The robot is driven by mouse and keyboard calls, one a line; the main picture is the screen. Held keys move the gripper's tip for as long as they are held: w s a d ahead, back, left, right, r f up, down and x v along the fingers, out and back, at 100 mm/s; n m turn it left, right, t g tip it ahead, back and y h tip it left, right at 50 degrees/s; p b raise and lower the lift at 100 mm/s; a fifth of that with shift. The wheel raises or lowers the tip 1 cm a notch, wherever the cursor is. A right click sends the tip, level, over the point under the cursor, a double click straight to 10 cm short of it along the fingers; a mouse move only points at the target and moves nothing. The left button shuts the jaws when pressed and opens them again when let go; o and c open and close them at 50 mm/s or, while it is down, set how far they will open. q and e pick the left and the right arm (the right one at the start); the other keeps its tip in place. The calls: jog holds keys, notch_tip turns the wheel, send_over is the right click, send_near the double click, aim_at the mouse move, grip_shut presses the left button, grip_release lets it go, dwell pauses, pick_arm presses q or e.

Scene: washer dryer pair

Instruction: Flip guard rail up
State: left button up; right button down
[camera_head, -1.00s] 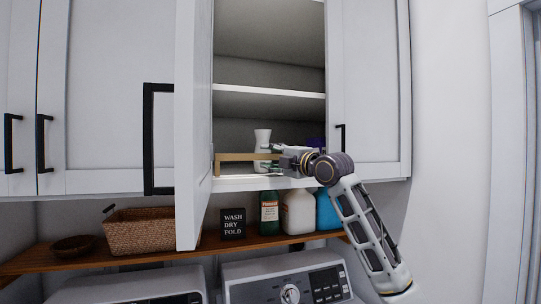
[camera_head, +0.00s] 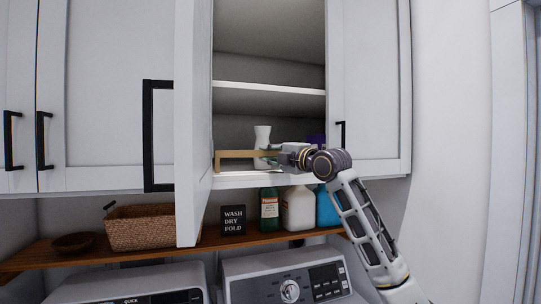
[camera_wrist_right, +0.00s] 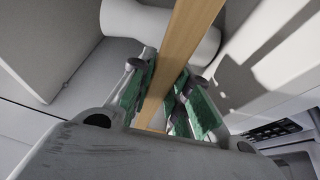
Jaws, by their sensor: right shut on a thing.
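The guard rail (camera_head: 235,154) is a light wooden bar across the front of the open cabinet's bottom shelf, its left end bent down to the shelf. My right gripper (camera_head: 275,157) reaches in from the right and is shut on the rail. In the right wrist view the rail (camera_wrist_right: 188,40) runs between the green finger pads (camera_wrist_right: 160,92). The gripper hides the rail's right part in the head view. My left gripper is not in view.
A white vase (camera_head: 262,136) and a purple object (camera_head: 315,140) stand behind the rail. The open cabinet door (camera_head: 193,120) is on the left. Bottles (camera_head: 298,210), a sign (camera_head: 233,220) and a basket (camera_head: 140,228) sit on the wooden shelf (camera_head: 60,258) below, above the machines.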

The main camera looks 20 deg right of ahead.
jog(key=shift+w+g+h, duration=0.3)
jog(key=shift+g+h, duration=0.1)
jog(key=shift+g, duration=0.1)
jog(key=c, duration=1.3)
grip_release()
jog(key=shift+s, duration=0.1)
jog(key=shift+v, duration=5.9)
jog(key=shift+d+f, duration=0.1)
jog(key=shift+f, duration=0.05)
